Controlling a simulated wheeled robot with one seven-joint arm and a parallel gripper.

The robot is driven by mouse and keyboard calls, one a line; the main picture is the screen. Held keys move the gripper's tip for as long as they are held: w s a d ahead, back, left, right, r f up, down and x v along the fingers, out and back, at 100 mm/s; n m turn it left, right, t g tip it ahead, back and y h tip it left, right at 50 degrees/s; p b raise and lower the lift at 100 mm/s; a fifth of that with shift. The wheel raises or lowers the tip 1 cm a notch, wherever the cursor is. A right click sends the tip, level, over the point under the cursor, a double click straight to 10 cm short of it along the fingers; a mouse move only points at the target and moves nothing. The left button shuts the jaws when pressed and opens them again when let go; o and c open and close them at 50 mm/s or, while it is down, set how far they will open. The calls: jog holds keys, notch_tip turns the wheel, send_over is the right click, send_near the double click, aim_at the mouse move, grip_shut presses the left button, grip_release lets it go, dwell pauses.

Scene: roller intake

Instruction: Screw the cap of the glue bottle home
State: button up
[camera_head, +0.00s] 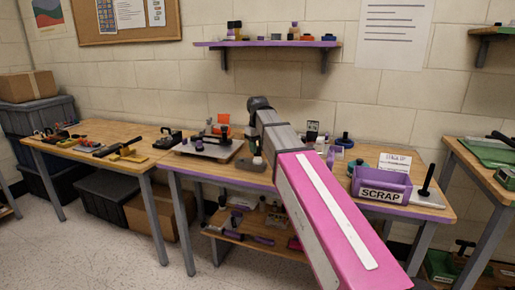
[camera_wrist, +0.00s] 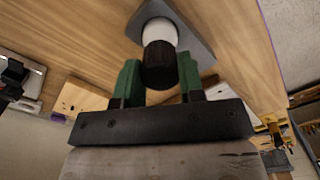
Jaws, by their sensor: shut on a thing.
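The glue bottle (camera_wrist: 159,32) shows in the wrist view as a round white body at the top middle, against a grey plate (camera_wrist: 190,30). Its dark ribbed cap (camera_wrist: 159,66) points toward my wrist. My gripper (camera_wrist: 160,78) has its green fingers on either side of the cap and is shut on it. The cap hides the joint with the bottle, so I cannot tell how far it is screwed on. In the head view my arm hides most of the bottle, and my gripper is over the middle bench (camera_head: 238,177).
A grey board with a fixture (camera_head: 209,150) lies left of my gripper. A purple scrap bin (camera_head: 381,187) and a sign (camera_head: 394,162) stand to the right. A purple shelf (camera_head: 268,44) hangs on the wall behind. Another wooden bench (camera_head: 90,147) stands at left.

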jog(key=m, duration=0.2)
jog(key=shift+m, duration=0.3)
jog(key=o, duration=1.2)
jog(key=shift+c, duration=0.2)
